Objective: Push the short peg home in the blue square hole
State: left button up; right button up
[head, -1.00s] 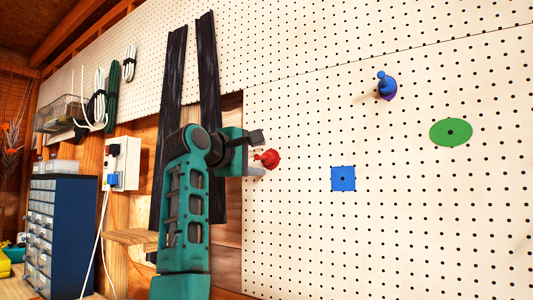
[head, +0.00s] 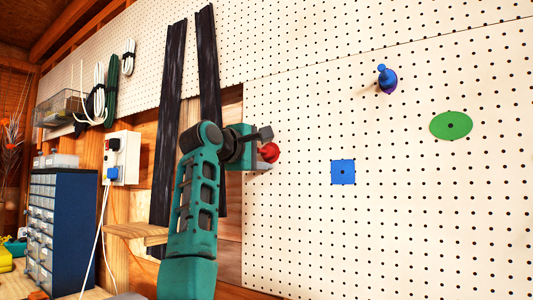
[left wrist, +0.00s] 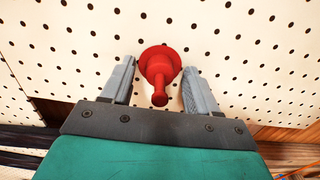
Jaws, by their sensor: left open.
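A red peg (head: 269,152) with a wide collar and a thin knobbed handle sticks out of the pegboard. My open left gripper (head: 266,150) is at it in the head view. In the left wrist view, the red peg (left wrist: 160,70) stands between the two grey fingers of the left gripper (left wrist: 158,82), with a gap on each side. The blue square (head: 343,172) with a dark hole at its centre is on the board to the right, empty. A blue peg (head: 386,78) stands higher, at a purple patch. I cannot tell which peg is the short one. My right gripper is out of view.
A green oval (head: 451,125) with a centre hole is on the pegboard (head: 440,220) at right. Dark upright rails (head: 170,120), a white socket box (head: 122,158) and a blue drawer cabinet (head: 75,235) are to the left. The board around the square is clear.

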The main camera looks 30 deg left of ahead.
pick_arm(q)
jog(key=shift+c, duration=0.4)
grip_shut()
dwell(0.4)
jog(key=shift+s+f+b, duration=0.1)
jog(key=shift+s+b, duration=0.1)
jog(key=shift+b, duration=0.1)
jog(key=shift+s+a, duration=0.1)
jog(key=shift+s, duration=0.35)
jog(key=s+b, duration=0.2)
jog(key=s, duration=0.1)
jog(key=s+b, duration=0.1)
jog(key=shift+s+a, duration=0.3)
jog(key=shift+s, duration=0.05)
dwell(0.6)
